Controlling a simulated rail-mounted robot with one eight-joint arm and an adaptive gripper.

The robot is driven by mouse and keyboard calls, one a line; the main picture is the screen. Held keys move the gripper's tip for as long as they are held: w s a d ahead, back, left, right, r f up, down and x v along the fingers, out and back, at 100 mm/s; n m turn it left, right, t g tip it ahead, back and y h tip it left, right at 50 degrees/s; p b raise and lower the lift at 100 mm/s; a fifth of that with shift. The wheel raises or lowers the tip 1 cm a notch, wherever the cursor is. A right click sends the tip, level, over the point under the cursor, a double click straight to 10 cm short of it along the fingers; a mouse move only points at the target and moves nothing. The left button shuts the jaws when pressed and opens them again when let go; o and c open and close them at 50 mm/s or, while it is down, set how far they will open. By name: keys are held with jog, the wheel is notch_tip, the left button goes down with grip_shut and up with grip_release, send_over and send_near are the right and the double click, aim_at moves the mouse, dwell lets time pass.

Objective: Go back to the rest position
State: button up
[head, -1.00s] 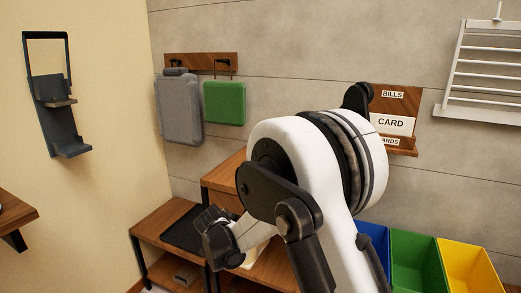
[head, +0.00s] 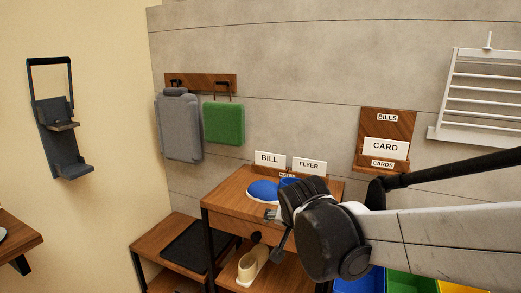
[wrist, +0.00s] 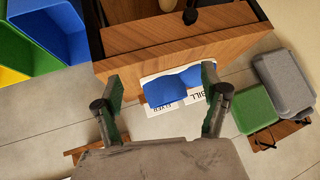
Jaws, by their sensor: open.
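My gripper (wrist: 161,82) is open in the wrist view, its two fingers wide apart with nothing between their tips. In the head view my gripper (head: 273,222) is at the front right of the wooden stand's top (head: 228,190), partly hidden by my wrist. A blue rounded item (head: 262,191) lies on that top, just behind the gripper. A second blue item (head: 290,182) beside it is partly hidden by my arm. In the wrist view blue shapes (wrist: 172,90) show beyond the fingers, apart from them.
BILL (head: 269,159) and FLYER (head: 309,166) cards stand at the stand's back. A CARD holder (head: 385,147) hangs on the wall. A cream shoe (head: 252,263) sits on a lower shelf. Blue (head: 372,281) and green (head: 410,284) bins are low right, under my arm.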

jog(key=s+d+r+n+g+p, duration=0.1)
jog(key=s+d+n+p, duration=0.1)
jog(key=s+d, duration=0.7)
jog(key=s+d+r+n+g+p, duration=0.15)
jog(key=s+d, duration=0.25)
jog(key=s, duration=1)
notch_tip(320, 180, down, 19)
jog(key=b, duration=1.9)
jog(key=shift+d+r+t, duration=0.15)
jog(key=shift+r+t, duration=0.05)
jog(key=shift+t, duration=0.25)
